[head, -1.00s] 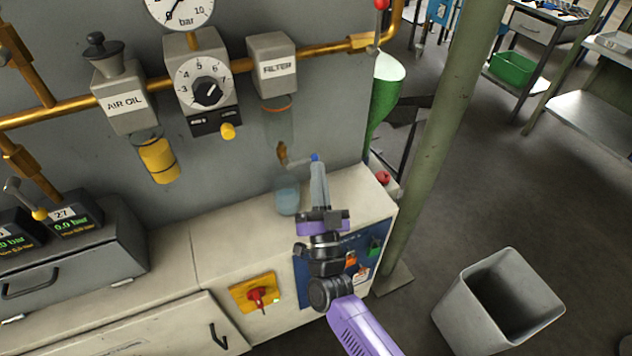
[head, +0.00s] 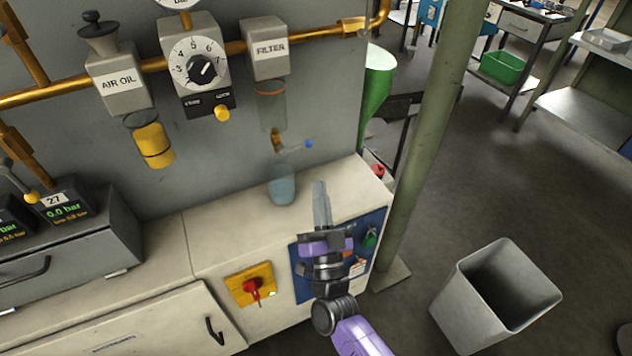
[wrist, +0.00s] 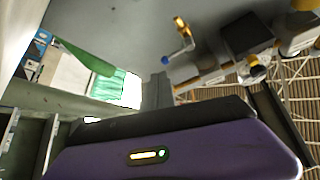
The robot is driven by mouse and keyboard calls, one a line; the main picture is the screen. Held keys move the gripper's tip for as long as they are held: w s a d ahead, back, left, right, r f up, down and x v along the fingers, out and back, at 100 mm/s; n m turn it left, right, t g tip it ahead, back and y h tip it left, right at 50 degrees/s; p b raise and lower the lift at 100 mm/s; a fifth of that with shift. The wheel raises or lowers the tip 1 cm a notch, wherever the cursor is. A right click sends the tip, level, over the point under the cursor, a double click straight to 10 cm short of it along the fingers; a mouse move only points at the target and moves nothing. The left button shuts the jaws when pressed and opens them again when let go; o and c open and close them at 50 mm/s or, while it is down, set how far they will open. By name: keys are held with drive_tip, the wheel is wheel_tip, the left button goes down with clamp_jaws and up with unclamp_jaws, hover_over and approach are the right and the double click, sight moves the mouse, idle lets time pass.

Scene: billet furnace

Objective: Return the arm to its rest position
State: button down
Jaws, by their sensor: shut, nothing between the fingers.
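My gripper (head: 320,190) is shut and empty. In the head view it is in front of the right end of the cream cabinet, pointing up and away, with my purple and black arm below it. Its shut fingers also show in the wrist view (wrist: 156,90). The drain valve with a blue-tipped lever (head: 295,146) under the filter (head: 268,48) is above and left of the fingertips, apart from them. The lever also shows in the wrist view (wrist: 178,54). A clear jar (head: 282,188) stands on the cabinet below the valve.
The cream cabinet (head: 225,235) carries a red rotary switch (head: 252,289) and a blue panel partly hidden by my arm. A green post (head: 428,150) stands to the right. A grey bin (head: 495,295) is on the floor at lower right. The floor beyond is open.

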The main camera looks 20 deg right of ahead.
drive_tip(key=v, duration=0.6)
drive_tip(key=shift+s+f+b, duration=0.2)
drive_tip(key=shift+f+b, duration=0.05)
drive_tip(key=shift+b, duration=0.2)
drive_tip(key=s+r+n+g+y, duration=0.1)
drive_tip(key=s+n+g+y, duration=0.1)
drive_tip(key=s, duration=0.9)
drive_tip(key=s+r+n+g+y+p, duration=0.1)
drive_tip(key=s+r+n+g+y, duration=0.1)
drive_tip(key=s, duration=0.9)
drive_tip(key=s+r+n+g+y+p, duration=0.1)
drive_tip(key=s+r+n+g+y, duration=0.1)
drive_tip(key=s, duration=1)
drive_tip(key=n+g+y, duration=0.1)
drive_tip(key=n+g, duration=0.1)
drive_tip(key=n, duration=0.1)
drive_tip(key=shift+r+n, duration=0.25)
drive_tip(key=shift+n, duration=0.05)
drive_tip(key=c, duration=2.2)
unclamp_jaws()
